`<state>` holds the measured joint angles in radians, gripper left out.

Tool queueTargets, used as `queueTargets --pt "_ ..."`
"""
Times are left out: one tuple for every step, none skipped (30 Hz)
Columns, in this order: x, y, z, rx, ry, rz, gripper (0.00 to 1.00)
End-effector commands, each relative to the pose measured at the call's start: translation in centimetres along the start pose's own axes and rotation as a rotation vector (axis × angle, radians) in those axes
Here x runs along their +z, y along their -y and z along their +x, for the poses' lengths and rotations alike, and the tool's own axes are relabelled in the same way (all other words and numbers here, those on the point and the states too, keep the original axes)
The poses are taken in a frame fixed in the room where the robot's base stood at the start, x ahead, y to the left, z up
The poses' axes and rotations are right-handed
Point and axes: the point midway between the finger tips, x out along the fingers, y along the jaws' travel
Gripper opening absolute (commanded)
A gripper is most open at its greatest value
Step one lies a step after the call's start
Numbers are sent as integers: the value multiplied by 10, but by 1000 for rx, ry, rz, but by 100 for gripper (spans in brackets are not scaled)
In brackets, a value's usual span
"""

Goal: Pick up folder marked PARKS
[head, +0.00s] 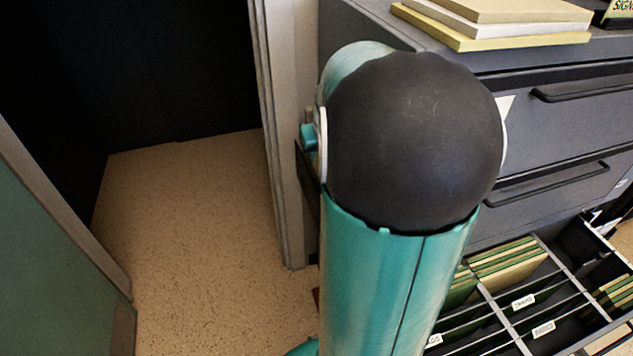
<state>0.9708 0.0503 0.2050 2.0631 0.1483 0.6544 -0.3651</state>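An open file drawer (478,314) with metal dividers shows at the lower right. Several green-edged tan folders (510,264) stand in its back section, and more folders (617,296) stand at its right. A white label (543,329) in the drawer seems to read PARKS; its print is small, and I cannot tell which folder, if any, stands behind it. Two other white labels show, one higher and one at the lower left, partly cut off by my arm. My teal arm with its black joint fills the middle and hides part of the drawer. My gripper is not in view.
A grey cabinet (575,130) with closed drawers and black handles stands behind the open drawer. A stack of folders or paper (495,22) lies on its top. A doorway with a light frame (283,130) and bare speckled floor (200,220) is at left.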

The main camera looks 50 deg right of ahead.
Motion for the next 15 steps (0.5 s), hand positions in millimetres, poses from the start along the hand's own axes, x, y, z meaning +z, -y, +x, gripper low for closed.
queueTargets --pt "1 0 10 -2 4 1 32" --pt "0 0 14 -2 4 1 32" --pt "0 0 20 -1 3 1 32" --pt "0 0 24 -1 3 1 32" --pt "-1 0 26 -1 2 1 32" --pt "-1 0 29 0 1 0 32" --pt "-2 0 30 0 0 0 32" --pt "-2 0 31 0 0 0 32" --pt "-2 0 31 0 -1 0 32" --pt "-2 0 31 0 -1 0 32" --pt "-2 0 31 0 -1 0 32" --pt "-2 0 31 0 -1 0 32" --pt "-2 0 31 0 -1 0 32" --pt "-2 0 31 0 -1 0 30" --pt "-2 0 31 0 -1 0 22"
